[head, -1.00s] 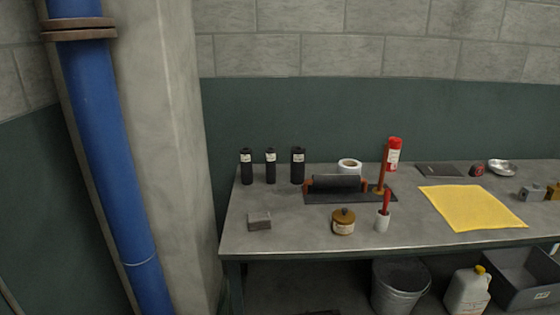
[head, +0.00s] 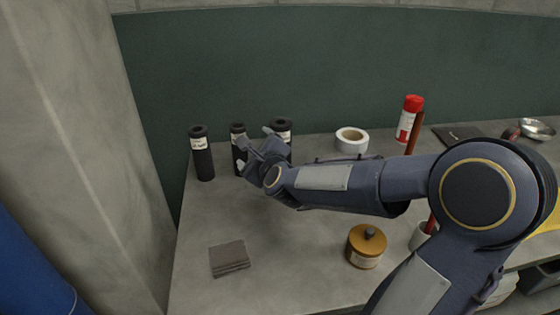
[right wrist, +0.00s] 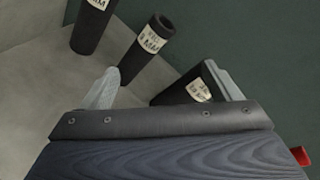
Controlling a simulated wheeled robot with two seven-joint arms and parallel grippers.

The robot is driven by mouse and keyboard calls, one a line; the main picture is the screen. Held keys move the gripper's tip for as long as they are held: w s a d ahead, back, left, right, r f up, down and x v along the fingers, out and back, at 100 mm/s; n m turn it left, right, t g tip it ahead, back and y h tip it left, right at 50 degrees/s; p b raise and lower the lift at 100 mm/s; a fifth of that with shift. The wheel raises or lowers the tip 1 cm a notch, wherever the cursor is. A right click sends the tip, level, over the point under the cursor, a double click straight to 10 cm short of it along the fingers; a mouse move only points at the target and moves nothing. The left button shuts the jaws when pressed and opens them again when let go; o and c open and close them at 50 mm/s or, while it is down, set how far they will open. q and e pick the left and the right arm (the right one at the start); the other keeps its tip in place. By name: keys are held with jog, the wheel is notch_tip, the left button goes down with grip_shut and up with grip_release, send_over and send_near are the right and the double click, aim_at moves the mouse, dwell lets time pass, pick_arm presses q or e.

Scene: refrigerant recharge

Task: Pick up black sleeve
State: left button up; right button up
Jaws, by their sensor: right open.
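Three upright black sleeves with white labels stand at the back left of the bench: a left one (head: 202,155), a middle one (head: 238,140) and a right one (head: 283,128). My right gripper (head: 255,150) is open, at the middle and right sleeves, and partly hides both. In the right wrist view, the right sleeve (right wrist: 185,92) shows between the open fingers (right wrist: 163,85), close to the right finger; its lower part is hidden. The middle sleeve (right wrist: 142,52) and left sleeve (right wrist: 92,25) stand beyond the left finger. I cannot tell whether a finger touches. My left gripper is not in view.
A white tape roll (head: 351,140) and a red-capped can (head: 409,120) stand at the back. A brown jar (head: 366,246) and grey block (head: 229,259) are nearer the front. The bench's left middle is clear. A concrete pillar (head: 80,130) rises left.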

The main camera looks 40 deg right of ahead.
aim_at(281, 135)
jog(key=w+d+f+m+g+h, duration=0.1)
jog(key=w+d+f+m+h, duration=0.1)
jog(key=d+m, duration=0.3)
jog(key=w+d+f+m+h, duration=0.2)
jog(key=w+d+m+h, duration=0.2)
jog(key=d+m, duration=0.1)
jog(key=w+d+f+m+g+h, duration=0.1)
jog(key=w+d+m+h, duration=0.1)
jog(key=d+m+h, duration=0.1)
jog(key=shift+w+d+f+m+g, duration=0.15)
jog(key=shift+w+d+f+m, duration=0.05)
jog(key=shift+d+m, duration=0.3)
jog(key=shift+w+d+f+m+g, duration=0.15)
jog(key=shift+w+d+f+m, duration=0.05)
jog(key=shift+d+m, duration=0.25)
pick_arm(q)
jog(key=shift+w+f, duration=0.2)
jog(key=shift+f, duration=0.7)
pick_arm(e)
jog(key=shift+c, duration=0.3)
jog(key=c, duration=1)
